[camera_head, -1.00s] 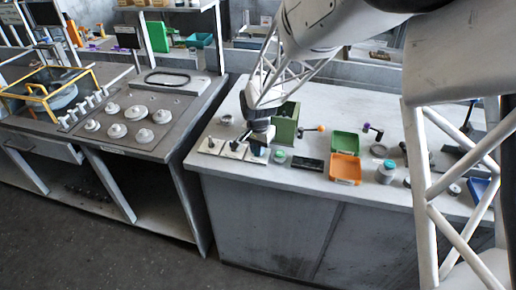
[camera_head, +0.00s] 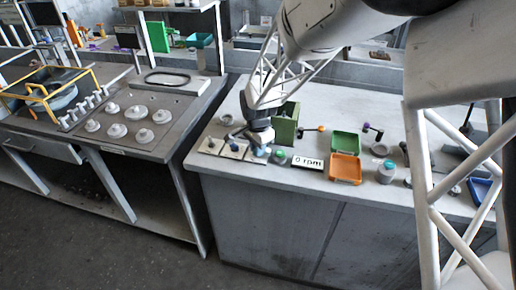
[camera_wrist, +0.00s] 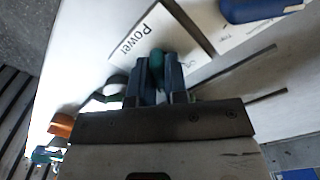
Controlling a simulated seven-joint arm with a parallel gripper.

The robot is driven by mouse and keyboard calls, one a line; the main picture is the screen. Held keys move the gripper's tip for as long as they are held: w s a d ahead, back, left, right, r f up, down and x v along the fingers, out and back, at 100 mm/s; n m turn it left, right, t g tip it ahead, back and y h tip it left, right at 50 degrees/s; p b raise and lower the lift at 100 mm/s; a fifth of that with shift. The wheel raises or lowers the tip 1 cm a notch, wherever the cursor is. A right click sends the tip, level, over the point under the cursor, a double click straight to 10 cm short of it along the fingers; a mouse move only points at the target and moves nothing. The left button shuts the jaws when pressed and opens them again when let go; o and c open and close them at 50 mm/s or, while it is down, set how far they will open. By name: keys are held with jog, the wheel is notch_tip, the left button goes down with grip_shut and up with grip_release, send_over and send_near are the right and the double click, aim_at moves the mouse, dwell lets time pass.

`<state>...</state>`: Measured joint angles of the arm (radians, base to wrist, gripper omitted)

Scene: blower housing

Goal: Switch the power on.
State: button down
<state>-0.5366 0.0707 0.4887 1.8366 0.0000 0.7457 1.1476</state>
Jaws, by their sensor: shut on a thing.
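The plate with the word "Power" (camera_wrist: 165,28) shows in the wrist view. A small teal knob (camera_wrist: 157,57) stands on it, between the two fingers of my gripper (camera_wrist: 157,72). The fingers are shut on this knob and hide its lower part. In the head view my gripper (camera_head: 258,143) is over the rightmost of the pale switch plates at the front left of the bench. The display (camera_head: 308,163) to the right of the plates is lit and reads "0 rpm".
A neighbouring plate carries a blue knob (camera_wrist: 262,10). A green-topped button (camera_head: 280,155) sits just right of my gripper. A green housing (camera_head: 286,124) stands behind it. A green tray (camera_head: 346,142) and an orange tray (camera_head: 345,170) lie farther right.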

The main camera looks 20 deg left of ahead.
jog(key=c, duration=1.2)
grip_release()
jog(key=shift+c, duration=0.2)
jog(key=shift+r, duration=0.15)
jog(key=shift+r, duration=2.85)
jog(key=shift+d+r, duration=0.1)
